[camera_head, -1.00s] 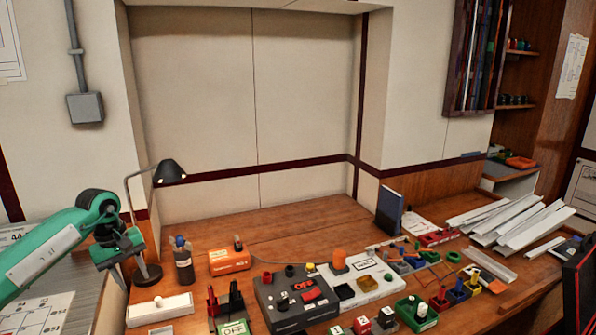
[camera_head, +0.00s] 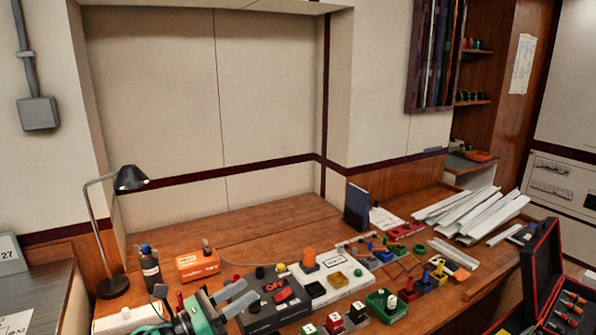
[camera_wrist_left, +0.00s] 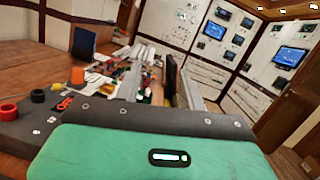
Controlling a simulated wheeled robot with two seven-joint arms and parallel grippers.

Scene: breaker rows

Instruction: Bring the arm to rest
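My left gripper (camera_head: 248,291) shows at the bottom of the head view, on a green and dark wrist. Its two grey fingers point right and lie apart, with nothing seen between them. They are in front of or above the dark grey box with the red OFF label (camera_head: 281,290); the height of the gap cannot be told. My right gripper is not in view.
The wooden bench (camera_head: 250,243) is crowded at the front with a white box (camera_head: 330,276), an orange box (camera_head: 197,264), a lamp (camera_head: 130,178) and small coloured parts. White channels (camera_head: 470,212) lie at right. An open red-lined case (camera_head: 550,285) stands lower right. The back of the bench is clear.

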